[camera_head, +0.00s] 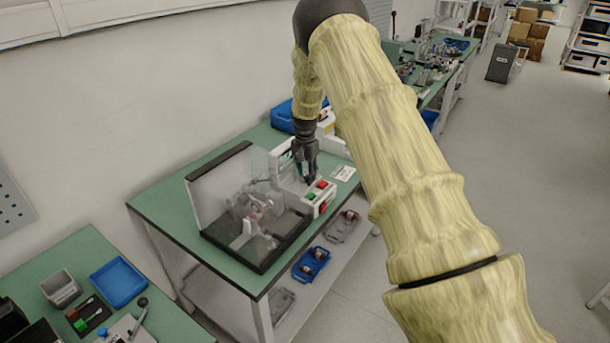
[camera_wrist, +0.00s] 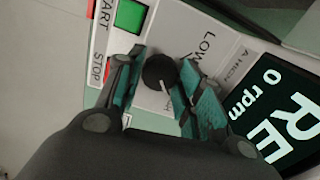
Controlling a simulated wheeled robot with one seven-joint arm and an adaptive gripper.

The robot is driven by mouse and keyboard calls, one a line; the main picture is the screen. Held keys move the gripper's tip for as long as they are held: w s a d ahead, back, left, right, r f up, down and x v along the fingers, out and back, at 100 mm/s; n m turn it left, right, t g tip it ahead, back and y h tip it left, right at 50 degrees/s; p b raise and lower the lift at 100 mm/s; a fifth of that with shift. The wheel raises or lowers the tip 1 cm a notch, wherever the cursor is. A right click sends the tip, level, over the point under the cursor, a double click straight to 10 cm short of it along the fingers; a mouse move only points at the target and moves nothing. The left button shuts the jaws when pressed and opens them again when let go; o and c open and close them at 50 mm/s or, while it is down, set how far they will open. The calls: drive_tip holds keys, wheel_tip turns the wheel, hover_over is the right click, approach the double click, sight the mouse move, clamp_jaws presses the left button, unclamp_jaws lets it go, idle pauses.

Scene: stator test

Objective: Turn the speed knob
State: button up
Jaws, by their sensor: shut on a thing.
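The speed knob (camera_wrist: 158,70) is a black round knob with a pale pointer line, on a white panel (camera_wrist: 178,35). The printed word "LOW" shows beside it, with part of "HIGH" further right. My gripper (camera_wrist: 161,74) has one finger on each side of the knob and is shut on it. In the head view my gripper (camera_head: 306,172) reaches down to the control box (camera_head: 322,202) of the test rig, and the knob is hidden there. A dark display (camera_wrist: 275,115) reads "0 rpm" and part of a word beginning "RE".
A green START button (camera_wrist: 130,15) sits near the left finger; the red STOP button beside it is mostly covered. A clear-covered test fixture (camera_head: 250,210) stands left of the box on the green table (camera_head: 165,205). A blue bin (camera_head: 281,117) is behind.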

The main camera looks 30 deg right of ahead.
idle(0.3)
drive_tip(key=o, duration=1)
drive_tip(key=shift+f, duration=0.1)
wheel_tip(320, 180, up, 12)
drive_tip(key=shift+d, duration=0.1)
idle(0.3)
